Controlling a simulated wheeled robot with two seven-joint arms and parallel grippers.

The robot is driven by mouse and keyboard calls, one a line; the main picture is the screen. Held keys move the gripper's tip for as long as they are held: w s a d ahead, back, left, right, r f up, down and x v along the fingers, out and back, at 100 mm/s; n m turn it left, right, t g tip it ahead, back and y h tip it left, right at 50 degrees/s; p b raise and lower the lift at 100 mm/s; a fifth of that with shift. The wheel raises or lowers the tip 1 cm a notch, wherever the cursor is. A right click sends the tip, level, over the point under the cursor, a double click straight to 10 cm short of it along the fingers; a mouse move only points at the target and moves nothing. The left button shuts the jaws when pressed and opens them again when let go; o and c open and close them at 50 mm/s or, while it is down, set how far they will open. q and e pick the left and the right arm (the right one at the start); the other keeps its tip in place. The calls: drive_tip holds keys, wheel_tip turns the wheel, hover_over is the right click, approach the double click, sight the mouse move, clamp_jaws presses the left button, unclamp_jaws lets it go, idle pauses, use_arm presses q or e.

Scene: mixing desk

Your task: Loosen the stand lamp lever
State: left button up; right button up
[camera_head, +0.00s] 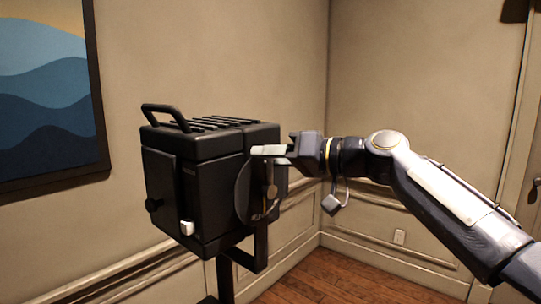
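The black box-shaped stand lamp (205,185) stands left of the middle, with a handle on top and a dark post below it. The lever (271,182) is a narrow upright piece on the lamp's right side, by a round dark disc and the bracket. My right gripper (272,151) reaches in from the right, its pale fingers level at the lever's upper end. The fingers overlap in this view, so their gap and any grip on the lever cannot be made out. My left gripper is not in view.
A framed blue picture (45,95) hangs on the left wall. Behind the lamp are panelled walls (260,60), and a door frame (525,130) is at the far right. The wooden floor (340,280) looks clear right of the lamp.

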drive_tip(key=shift+o, duration=1.4)
drive_tip(key=shift+d, duration=0.15)
drive_tip(key=b+v, duration=0.2)
drive_tip(key=v, duration=0.5)
drive_tip(key=shift+s+d, duration=0.15)
drive_tip(key=shift+d, duration=0.1)
drive_tip(key=shift+f, duration=0.1)
